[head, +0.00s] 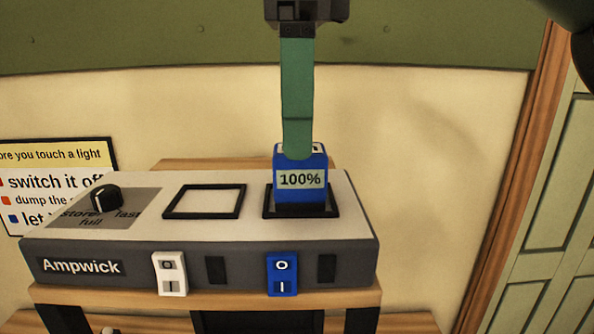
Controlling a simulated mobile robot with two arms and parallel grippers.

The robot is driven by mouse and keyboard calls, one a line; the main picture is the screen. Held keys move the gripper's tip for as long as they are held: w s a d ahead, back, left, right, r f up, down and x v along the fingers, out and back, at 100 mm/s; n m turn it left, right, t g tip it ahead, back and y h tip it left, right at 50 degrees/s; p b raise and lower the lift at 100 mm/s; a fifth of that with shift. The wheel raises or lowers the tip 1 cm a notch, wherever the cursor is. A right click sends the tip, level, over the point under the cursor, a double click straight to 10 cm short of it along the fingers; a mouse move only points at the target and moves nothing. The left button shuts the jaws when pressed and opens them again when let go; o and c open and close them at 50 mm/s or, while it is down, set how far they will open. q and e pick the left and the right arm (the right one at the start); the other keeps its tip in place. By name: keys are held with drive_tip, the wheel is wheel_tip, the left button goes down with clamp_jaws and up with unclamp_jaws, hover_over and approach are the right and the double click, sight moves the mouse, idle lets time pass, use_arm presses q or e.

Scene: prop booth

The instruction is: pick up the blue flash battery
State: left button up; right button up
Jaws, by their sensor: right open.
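The blue flash battery (300,194), with a pale "100%" label, stands upright in the right black-framed bay (335,209) of the grey Ampwick charger (200,262). My right gripper (298,150) comes down from the top with a long teal finger. Its tip overlaps the top of the battery in the picture. The jaws are open; the other finger is hidden behind the near one. I cannot tell whether the finger touches the battery. My left gripper is not in view.
The left bay (204,201) is empty. A black knob (106,197) is at the charger's left. A white switch (170,273) and a blue switch (282,274) are on its front. A sign (58,185) hangs on the wall behind. A green door (545,220) is at right.

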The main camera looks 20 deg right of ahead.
sight(300, 165)
drive_tip(key=shift+s+d+f, duration=0.2)
drive_tip(key=shift+s+f, duration=0.1)
drive_tip(key=shift+w+f, duration=0.1)
drive_tip(key=shift+f, duration=0.2)
drive_tip(key=f, duration=0.3)
drive_tip(key=shift+w+a+f, duration=0.15)
drive_tip(key=shift+w, duration=0.2)
drive_tip(key=shift+f, duration=0.4)
drive_tip(key=shift+s+d+f, duration=0.1)
drive_tip(key=shift+d+f, duration=0.2)
drive_tip(key=shift+a, duration=0.2)
drive_tip(key=c, duration=0.4)
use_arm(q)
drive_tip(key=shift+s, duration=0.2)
use_arm(e)
clamp_jaws()
drive_tip(key=shift+r, duration=0.2)
